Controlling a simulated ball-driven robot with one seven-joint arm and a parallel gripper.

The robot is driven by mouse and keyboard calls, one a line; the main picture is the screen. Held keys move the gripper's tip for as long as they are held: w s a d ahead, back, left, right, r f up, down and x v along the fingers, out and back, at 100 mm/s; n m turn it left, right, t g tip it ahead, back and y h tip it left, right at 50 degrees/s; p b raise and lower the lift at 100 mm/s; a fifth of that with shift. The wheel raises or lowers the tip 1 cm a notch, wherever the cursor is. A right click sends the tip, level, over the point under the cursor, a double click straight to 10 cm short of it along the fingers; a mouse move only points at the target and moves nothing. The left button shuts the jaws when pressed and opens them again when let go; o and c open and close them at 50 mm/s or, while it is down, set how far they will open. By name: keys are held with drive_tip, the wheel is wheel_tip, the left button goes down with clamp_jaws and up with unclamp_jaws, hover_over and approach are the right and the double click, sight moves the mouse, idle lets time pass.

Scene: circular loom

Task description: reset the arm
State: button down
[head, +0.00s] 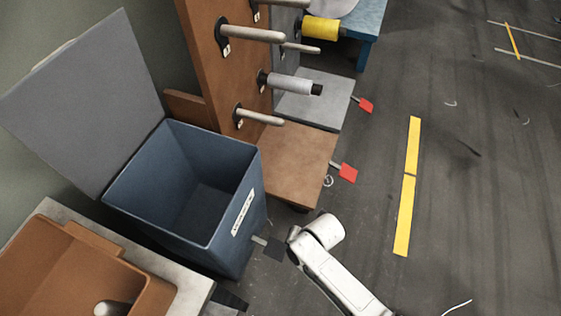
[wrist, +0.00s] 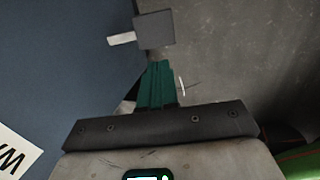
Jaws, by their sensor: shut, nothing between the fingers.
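My gripper (wrist: 157,84) shows in the wrist view with its teal fingers together and nothing between them. Its tips point toward a dark grey pedal (wrist: 155,29) on a light stem; I cannot tell the gap between them. In the head view my white arm reaches in from the bottom, bent at a rounded joint, beside the blue bin (head: 228,222). The gripper itself is hidden there behind the arm. The same pedal (head: 275,249) sticks out from the bin's front in the head view. The bin's side (wrist: 60,70) fills the left of the wrist view.
The bin's lid (head: 85,100) stands open and its inside looks empty. Brown (head: 290,160) and grey boxes have red pedals. An orange tray (head: 60,270) sits lower left.

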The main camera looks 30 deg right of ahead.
drive_tip(key=s+d+r+m+g+h, duration=0.1)
drive_tip(key=s+d+r+m, duration=0.25)
drive_tip(key=r+m, duration=0.45)
drive_tip(key=s+d+r+m+h, duration=0.1)
drive_tip(key=s+d+r+m, duration=0.1)
drive_tip(key=s+r+m, duration=0.55)
drive_tip(key=s+d+r+m+g, duration=0.1)
drive_tip(key=s+d+r+m, duration=0.3)
drive_tip(key=m, duration=0.6)
wheel_tip(320, 180, up, 23)
drive_tip(key=w+a+p, duration=0.1)
drive_tip(key=w+p, duration=0.1)
drive_tip(key=p, duration=2)
drive_tip(key=shift+a, duration=0.15)
drive_tip(key=shift+f, duration=0.15)
